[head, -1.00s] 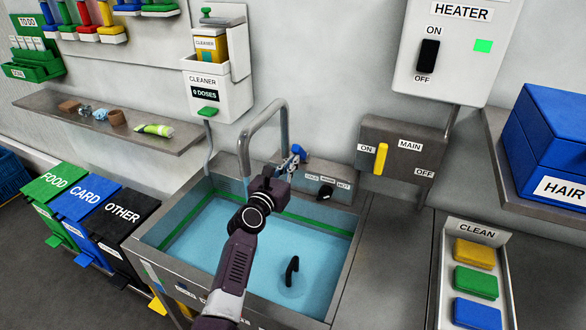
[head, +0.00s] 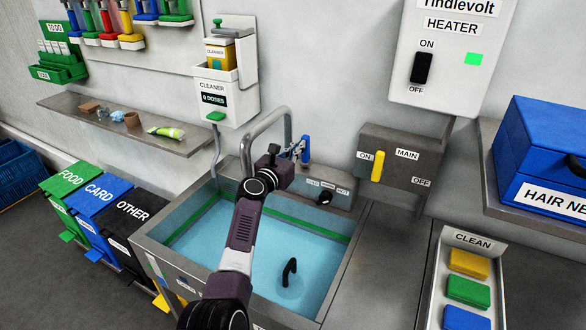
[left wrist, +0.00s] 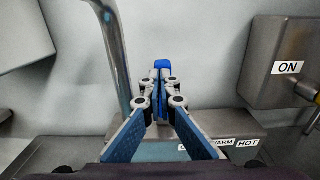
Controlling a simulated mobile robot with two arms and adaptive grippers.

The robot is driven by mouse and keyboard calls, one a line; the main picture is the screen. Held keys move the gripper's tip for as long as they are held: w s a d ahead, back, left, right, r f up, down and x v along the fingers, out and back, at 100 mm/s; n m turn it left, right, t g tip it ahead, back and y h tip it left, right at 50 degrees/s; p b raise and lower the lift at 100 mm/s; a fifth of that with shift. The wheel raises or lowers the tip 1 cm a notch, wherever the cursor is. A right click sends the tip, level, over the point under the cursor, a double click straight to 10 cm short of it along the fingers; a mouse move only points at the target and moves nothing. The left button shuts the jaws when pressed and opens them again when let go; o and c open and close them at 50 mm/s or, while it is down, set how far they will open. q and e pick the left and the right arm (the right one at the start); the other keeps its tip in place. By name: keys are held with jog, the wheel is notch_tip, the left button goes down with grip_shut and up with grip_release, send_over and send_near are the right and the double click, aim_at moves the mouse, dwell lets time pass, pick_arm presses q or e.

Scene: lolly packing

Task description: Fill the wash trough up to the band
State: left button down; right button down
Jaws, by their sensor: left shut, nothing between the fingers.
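The wash trough (head: 341,290) is a steel basin holding blue water (head: 250,255). A green band (head: 300,224) runs round its inner walls; the water surface lies close below it. A black curved piece (head: 289,270) stands up from the water. A bent steel spout (head: 262,128) arches over the back left; I cannot tell whether water runs from it. My left gripper (head: 301,151) is shut and empty beside a blue tap lever (head: 306,146) behind the trough. In the left wrist view its fingertips (left wrist: 161,82) meet in front of the blue lever (left wrist: 161,64). My right gripper is out of view.
A black temperature knob (head: 324,199) sits right of the lever. The main switch box (head: 400,172) has a yellow handle (head: 377,166) by ON. The cleaner dispenser (head: 240,98) hangs at back left. Bins (head: 125,220) stand left; a CLEAN tray (head: 473,241) lies right.

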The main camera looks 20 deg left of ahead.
pick_arm(q)
jog(key=shift+w+d+r, duration=0.35)
jog(key=shift+w+d, duration=0.05)
jog(key=shift+w, duration=0.05)
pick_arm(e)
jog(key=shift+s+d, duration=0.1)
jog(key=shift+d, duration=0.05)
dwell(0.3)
